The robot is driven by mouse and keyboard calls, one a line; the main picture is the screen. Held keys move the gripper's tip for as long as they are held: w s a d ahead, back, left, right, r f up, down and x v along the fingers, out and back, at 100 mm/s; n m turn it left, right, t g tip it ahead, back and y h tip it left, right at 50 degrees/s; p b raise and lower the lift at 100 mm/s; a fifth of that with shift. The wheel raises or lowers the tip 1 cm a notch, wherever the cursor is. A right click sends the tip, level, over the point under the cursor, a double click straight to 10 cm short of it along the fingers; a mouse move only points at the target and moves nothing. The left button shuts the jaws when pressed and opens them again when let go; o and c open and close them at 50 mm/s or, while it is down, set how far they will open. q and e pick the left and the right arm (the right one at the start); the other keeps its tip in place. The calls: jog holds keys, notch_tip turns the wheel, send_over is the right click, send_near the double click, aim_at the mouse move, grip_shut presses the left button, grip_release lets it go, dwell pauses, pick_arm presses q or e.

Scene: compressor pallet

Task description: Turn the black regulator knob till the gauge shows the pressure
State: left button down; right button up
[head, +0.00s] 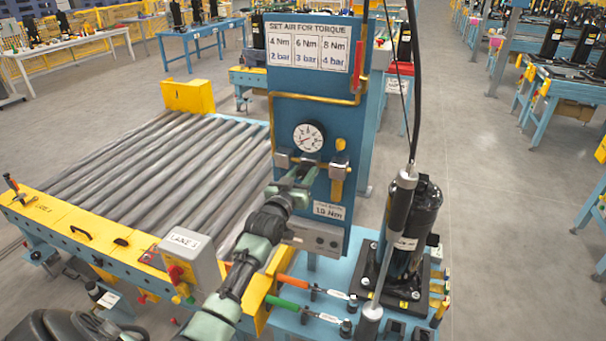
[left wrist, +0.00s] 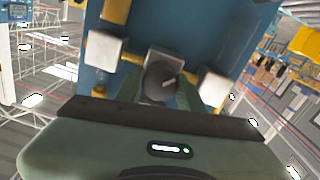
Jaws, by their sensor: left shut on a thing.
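The blue panel (head: 280,108) carries a round white pressure gauge (head: 308,137). A reddish needle seems to point to the lower left, but the scale is too small to read. My left gripper (head: 302,173) is just below the gauge, at the regulator. In the left wrist view the black regulator knob (left wrist: 159,82), with a light pointer mark, sits between its fingers, and the gripper is shut on it. In the head view the gripper hides the knob. The torque sign (head: 307,47) pairs 4 Nm with 2 bar, 6 Nm with 3 bar, 8 Nm with 4 bar. My right gripper is not in view.
A black compressor (head: 414,235) stands at the lower right. A roller conveyor (head: 150,165) lies to the left, with a grey control box (head: 188,257) nearer me.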

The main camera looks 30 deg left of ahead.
pick_arm(q)
jog(key=shift+f, duration=0.15)
jog(key=c, duration=0.9)
grip_release()
jog(key=b+v, duration=0.1)
jog(key=v, duration=0.7)
jog(key=shift+w, duration=0.1)
